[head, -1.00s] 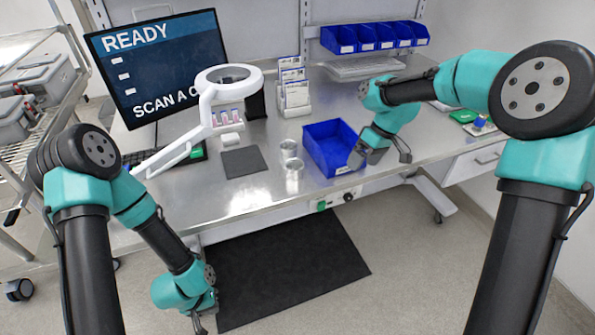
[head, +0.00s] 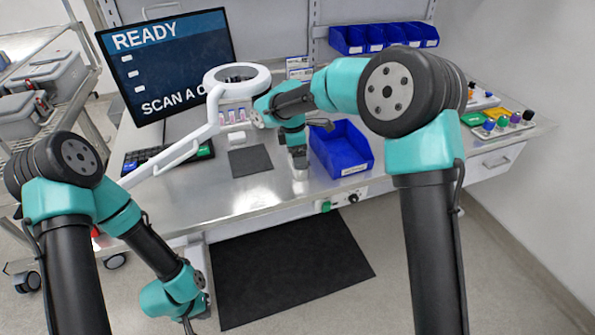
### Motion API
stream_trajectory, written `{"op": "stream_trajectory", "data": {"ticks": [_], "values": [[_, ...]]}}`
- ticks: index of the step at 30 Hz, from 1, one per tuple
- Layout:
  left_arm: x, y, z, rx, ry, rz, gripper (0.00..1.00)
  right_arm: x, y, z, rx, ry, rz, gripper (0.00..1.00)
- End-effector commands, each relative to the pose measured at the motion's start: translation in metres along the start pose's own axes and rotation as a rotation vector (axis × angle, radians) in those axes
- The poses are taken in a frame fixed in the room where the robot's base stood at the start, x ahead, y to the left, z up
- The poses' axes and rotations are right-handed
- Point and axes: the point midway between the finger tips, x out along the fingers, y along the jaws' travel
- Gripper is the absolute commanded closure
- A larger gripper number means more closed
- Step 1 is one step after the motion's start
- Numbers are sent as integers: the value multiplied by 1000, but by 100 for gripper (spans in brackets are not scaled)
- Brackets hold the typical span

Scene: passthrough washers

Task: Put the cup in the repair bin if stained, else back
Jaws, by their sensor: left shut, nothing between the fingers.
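A clear cup (head: 300,174) stands on the metal bench, left of the open blue bin (head: 356,171), which has a label on its front. My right gripper (head: 298,158) points down right over this cup and hides its upper part; whether the fingers are apart or touch it is too small to tell. A second cup is hidden behind my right gripper and arm. No stain can be made out. My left gripper (head: 191,320) hangs low in front of the bench, shut and empty, far from the cups.
A dark mat (head: 250,161) lies left of the cup, under a white ring magnifier (head: 213,95) on an arm. A monitor (head: 165,60) reads READY and SCAN A C..., partly covered. Small blue bins (head: 385,40) hang at the back. Coloured knobs (head: 502,123) sit at right.

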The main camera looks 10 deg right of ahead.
Motion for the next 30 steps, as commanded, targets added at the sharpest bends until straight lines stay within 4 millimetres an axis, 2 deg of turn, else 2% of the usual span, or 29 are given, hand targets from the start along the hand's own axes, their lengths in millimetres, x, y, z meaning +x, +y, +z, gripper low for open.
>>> {"op": "stream_trajectory", "data": {"ticks": [5, 13, 23, 30], "values": [[0, 0, 0, 0, 0, 0, 100, 2, 0, 0, 2, 1, -2, 7], [0, 0, 0, 0, 0, 0, 100, 23, 0, 0, 2, 1, -3, 7], [0, 0, 0, 0, 0, 0, 100, 25, 0, 1, 3, 1, -3, 7], [0, 0, 0, 0, 0, 0, 100, 50, 3, 4, 5, 1, -5, 7]]}}
